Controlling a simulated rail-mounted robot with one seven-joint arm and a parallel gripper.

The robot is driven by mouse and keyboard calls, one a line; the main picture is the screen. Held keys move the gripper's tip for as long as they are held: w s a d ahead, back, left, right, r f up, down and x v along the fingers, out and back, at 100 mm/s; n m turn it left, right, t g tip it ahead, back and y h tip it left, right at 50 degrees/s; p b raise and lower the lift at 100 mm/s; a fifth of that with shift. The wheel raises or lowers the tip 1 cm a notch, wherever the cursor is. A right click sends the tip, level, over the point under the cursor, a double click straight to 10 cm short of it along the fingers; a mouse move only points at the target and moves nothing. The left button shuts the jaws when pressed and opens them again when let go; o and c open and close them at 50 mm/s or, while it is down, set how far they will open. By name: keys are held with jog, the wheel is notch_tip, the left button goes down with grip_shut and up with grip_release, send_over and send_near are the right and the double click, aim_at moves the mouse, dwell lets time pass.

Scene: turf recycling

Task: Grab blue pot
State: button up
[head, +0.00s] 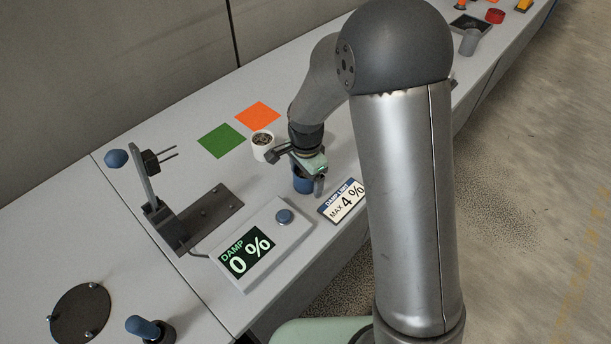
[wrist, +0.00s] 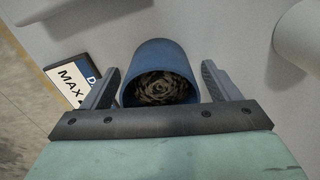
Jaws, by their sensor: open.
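The blue pot (head: 302,183) stands on the bench, partly hidden under my gripper in the head view. In the wrist view the blue pot (wrist: 160,60) shows its open top, with dark brown crumbly stuff inside. My gripper (wrist: 163,82) is open, with one finger on each side of the pot. Small gaps show between the fingers and the pot wall. In the head view my gripper (head: 305,178) is down at the pot.
A white pot (head: 263,147) stands close by, near a green square (head: 221,140) and an orange square (head: 257,116). A damp meter reading 0 % (head: 250,254) and a "MAX 4 %" sign (head: 344,201) flank the blue pot. A lever stand (head: 150,200) is at left.

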jog(key=c, duration=1.1)
jog(key=shift+r, duration=0.1)
